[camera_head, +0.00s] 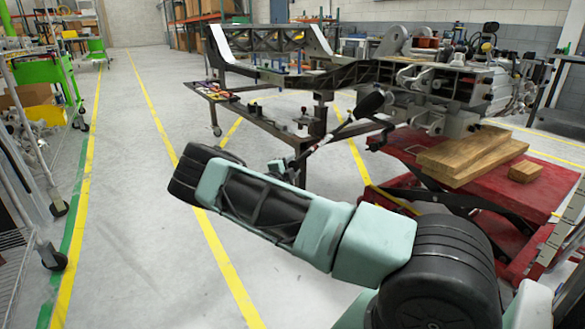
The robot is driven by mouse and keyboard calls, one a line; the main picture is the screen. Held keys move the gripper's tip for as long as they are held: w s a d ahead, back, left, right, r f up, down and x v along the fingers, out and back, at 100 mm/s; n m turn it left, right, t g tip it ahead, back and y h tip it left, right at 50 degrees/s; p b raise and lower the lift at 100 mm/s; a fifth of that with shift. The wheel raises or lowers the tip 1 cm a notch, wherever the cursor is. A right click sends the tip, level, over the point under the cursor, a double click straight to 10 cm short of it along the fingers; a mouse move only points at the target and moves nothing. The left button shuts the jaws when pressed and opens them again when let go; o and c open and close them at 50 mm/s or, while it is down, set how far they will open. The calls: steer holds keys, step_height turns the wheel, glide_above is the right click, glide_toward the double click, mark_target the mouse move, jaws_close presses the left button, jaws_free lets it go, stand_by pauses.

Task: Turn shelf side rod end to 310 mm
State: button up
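The chassis fixture (330,77) stands in the middle and right of the view, a dark metal frame on a stand. A thin dark rod (338,129) slants down and left from a black bulb-shaped boot (371,103) at the front of the chassis. Its lower left end (284,163) is small, with a greenish piece by it, and I cannot make out its details or any length. My mint-green and black arm reaches from the lower right to the centre left, in front of the fixture. I cannot make out my gripper in this view.
A red lift table (425,160) with wooden blocks (470,152) on it stands at the right under the chassis. A small tray of tools (213,92) is on the fixture's left. Green carts (45,78) line the left. The grey floor (150,230) with yellow lines is clear.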

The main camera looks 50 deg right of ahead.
steer(key=c, duration=0.5)
